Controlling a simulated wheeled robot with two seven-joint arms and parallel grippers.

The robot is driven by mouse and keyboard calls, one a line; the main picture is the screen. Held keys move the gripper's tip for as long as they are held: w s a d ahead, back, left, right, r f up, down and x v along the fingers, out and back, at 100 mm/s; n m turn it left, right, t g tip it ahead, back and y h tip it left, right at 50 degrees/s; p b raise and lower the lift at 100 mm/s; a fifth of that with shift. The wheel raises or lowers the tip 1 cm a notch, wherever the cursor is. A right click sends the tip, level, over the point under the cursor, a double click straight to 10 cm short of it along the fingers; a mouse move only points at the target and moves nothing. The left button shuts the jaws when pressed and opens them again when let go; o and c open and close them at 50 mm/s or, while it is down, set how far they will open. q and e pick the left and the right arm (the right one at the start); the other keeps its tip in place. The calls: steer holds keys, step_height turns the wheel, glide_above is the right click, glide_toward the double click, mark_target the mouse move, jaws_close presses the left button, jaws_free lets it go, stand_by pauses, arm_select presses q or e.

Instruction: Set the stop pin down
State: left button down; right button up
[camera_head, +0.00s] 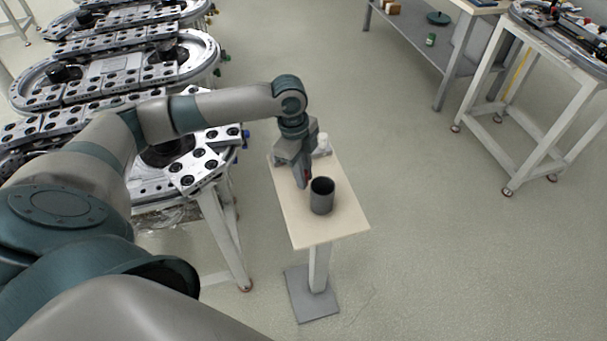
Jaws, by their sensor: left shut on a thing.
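My left gripper (304,180) points down over a small pale table (337,226), just left of a dark cup (322,196). I cannot tell whether the pin touches the tabletop. The cup stands upright and open at the top. My right gripper is not in view.
A small white object (323,143) stands at the table's back edge. The ring track (100,85) fills the upper left, close to the small table. A grey bench (420,50) and a white-framed stand (545,75) are at the upper right. The floor between is clear.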

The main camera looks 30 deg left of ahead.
arm_select(q)
steer(key=shift+f, duration=0.45)
steer(key=shift+f, duration=0.15)
steer(key=c, duration=1.6)
jaws_free()
steer(key=shift+c, duration=0.2)
steer(key=shift+a+r, duration=0.1)
steer(key=shift+r, duration=0.6)
step_height(320, 180, up, 11)
steer(key=a+b, duration=0.1)
steer(key=b, duration=0.2)
steer(key=shift+a, duration=0.3)
steer(key=shift+f, duration=0.1)
